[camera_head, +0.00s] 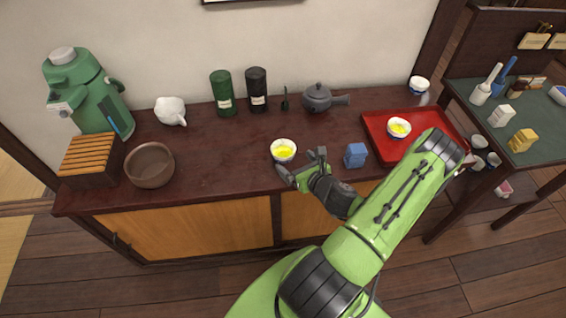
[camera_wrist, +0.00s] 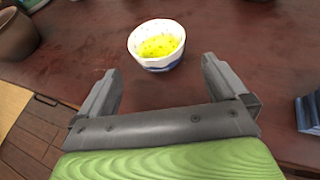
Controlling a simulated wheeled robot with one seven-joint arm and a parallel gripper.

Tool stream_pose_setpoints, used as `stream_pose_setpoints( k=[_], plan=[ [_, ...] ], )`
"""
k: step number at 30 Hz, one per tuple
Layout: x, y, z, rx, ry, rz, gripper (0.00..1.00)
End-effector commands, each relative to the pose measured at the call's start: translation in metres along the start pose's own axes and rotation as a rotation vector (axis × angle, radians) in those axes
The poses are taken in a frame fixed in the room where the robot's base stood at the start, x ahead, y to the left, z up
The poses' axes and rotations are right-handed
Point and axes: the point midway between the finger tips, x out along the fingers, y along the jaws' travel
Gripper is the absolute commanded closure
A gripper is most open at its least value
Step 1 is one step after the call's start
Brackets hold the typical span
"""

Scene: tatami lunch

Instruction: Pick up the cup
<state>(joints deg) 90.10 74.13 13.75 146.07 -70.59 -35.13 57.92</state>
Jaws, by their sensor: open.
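A small white cup with a blue pattern and yellow-green contents (camera_head: 283,151) stands upright near the front edge of the dark red wooden counter (camera_head: 225,150). In the wrist view the same cup (camera_wrist: 157,46) lies just beyond the fingertips, roughly centred between them. My gripper (camera_head: 304,167) is open and empty, right beside the cup at its front right. In the wrist view both fingers of my gripper (camera_wrist: 160,78) are spread apart with bare counter between them. A second cup with yellow contents (camera_head: 399,128) sits on the red tray.
A blue block (camera_head: 355,155) stands right of my gripper. The red tray (camera_head: 375,122) lies farther right. A brown bowl (camera_head: 150,166) is at the left. A grey teapot (camera_head: 318,97), dark canisters (camera_head: 257,90) and a white cup (camera_head: 419,85) stand at the back.

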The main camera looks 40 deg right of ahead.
Motion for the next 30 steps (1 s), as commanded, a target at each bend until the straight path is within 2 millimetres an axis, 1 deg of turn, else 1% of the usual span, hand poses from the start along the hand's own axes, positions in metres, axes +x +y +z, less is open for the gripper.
stream_pose_setpoints(
  k=[1,6,8,15,18,23,24,26,30],
  plan=[
    [0.008,0.001,-0.006,-0.009,-0.002,0.003,0.0],
    [0.03,0.002,0.001,-0.005,-0.004,0.002,0.0],
    [0.035,0.002,0.001,-0.004,-0.004,0.002,0.0],
    [0.078,0.003,0.002,-0.007,-0.005,0.003,0.0],
    [0.086,0.002,0.002,-0.003,-0.004,0.002,0.0],
    [0.086,0.002,0.002,0.0,-0.003,0.001,0.0],
    [0.086,0.002,0.002,0.0,-0.003,0.001,0.02],
    [0.086,0.002,0.002,0.0,-0.003,0.001,0.11],
    [0.086,0.002,0.001,0.0,-0.003,0.001,0.32]
  ],
)
